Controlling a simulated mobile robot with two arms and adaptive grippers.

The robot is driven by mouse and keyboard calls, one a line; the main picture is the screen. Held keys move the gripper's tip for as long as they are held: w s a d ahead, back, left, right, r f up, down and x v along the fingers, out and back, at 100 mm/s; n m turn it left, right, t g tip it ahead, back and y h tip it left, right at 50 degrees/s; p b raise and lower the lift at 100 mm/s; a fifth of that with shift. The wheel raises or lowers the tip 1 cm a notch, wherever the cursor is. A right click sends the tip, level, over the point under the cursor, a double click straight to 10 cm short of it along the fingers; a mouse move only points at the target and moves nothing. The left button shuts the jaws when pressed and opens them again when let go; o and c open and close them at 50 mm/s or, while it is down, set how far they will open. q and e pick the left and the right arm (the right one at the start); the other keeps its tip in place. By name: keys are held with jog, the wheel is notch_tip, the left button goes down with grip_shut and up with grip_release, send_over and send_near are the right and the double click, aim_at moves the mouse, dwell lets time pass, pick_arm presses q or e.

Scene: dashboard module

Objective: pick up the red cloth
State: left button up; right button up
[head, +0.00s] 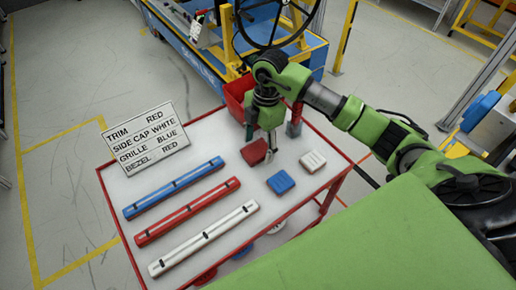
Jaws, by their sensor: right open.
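The red cloth (253,153) is a small flat folded piece on the white top of a red-rimmed table (214,142), partly hidden by my right gripper. My right gripper (262,146) points down over the cloth's right part, with its jaws open. I cannot tell whether the fingertips touch the cloth. My left gripper is not in view.
A blue cloth (281,182) and a white cloth (313,161) lie close by. Blue, red and white long trim bars (187,211) lie at the left front. A sign (145,138) stands at the back left. A red bin (236,97) stands behind my gripper.

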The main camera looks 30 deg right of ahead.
jog(key=shift+f, duration=0.65)
jog(key=c, duration=1.1)
jog(key=shift+r, duration=0.1)
jog(key=shift+r+b, duration=0.5)
jog(key=shift+r, duration=0.15)
jog(key=s+a+r+b, duration=0.2)
jog(key=s+r+b, duration=0.1)
jog(key=s+r, duration=0.8)
jog(key=shift+s+r, duration=0.3)
jog(key=shift+s, duration=1.15)
jog(key=shift+a, duration=0.1)
